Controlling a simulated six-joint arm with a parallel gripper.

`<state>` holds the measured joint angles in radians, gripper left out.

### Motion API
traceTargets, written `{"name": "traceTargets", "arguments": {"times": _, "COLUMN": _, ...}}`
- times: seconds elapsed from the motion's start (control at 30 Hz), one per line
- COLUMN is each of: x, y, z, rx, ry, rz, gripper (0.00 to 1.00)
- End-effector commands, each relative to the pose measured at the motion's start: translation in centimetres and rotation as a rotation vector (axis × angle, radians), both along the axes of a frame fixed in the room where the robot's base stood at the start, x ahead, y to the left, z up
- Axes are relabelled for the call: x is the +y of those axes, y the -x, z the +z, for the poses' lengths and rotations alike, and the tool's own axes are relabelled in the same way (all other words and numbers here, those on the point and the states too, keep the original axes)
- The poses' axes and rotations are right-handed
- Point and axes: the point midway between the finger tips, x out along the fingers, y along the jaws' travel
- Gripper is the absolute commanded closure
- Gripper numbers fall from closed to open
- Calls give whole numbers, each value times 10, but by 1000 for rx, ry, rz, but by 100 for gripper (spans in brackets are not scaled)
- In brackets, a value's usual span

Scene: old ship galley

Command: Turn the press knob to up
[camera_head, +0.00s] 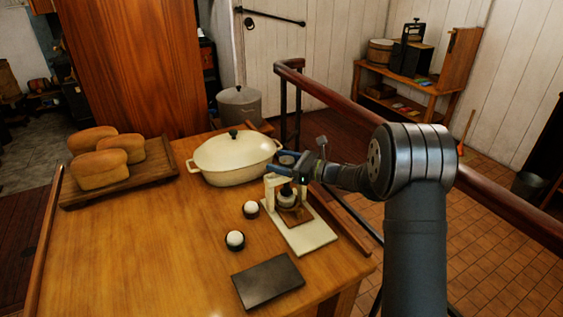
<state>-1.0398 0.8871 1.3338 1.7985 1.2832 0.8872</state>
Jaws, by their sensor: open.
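The press (311,238) stands near the right edge of the wooden table, with a cream base and frame and a dark and metal part in its middle. My gripper (274,164) is open at the top of the press, reaching in from the right. Its blue-grey fingers show above the frame. A dark round top, which seems to be the knob (287,158), shows beside the fingers. The fingers partly hide it, so I cannot tell its turn position or whether they touch it.
A cream lidded pot (228,165) stands close behind and left of the press. Loaves (99,170) sit on a board at left. A railing (350,90) runs behind my arm.

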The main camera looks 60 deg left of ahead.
Motion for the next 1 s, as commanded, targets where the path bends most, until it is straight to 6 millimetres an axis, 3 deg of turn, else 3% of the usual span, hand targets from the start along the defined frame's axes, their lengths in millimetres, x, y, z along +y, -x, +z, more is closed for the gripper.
{"name": "traceTargets", "arguments": {"times": 0.27, "x": -13, "y": -11, "z": 0, "rx": 0, "ry": 0, "rz": -2, "gripper": 35}}
{"name": "traceTargets", "arguments": {"times": 0.7, "x": -94, "y": -77, "z": 0, "rx": 0, "ry": 0, "rz": -5, "gripper": 35}}
{"name": "traceTargets", "arguments": {"times": 1.0, "x": -131, "y": -105, "z": 0, "rx": -1, "ry": 1, "rz": -1, "gripper": 35}}
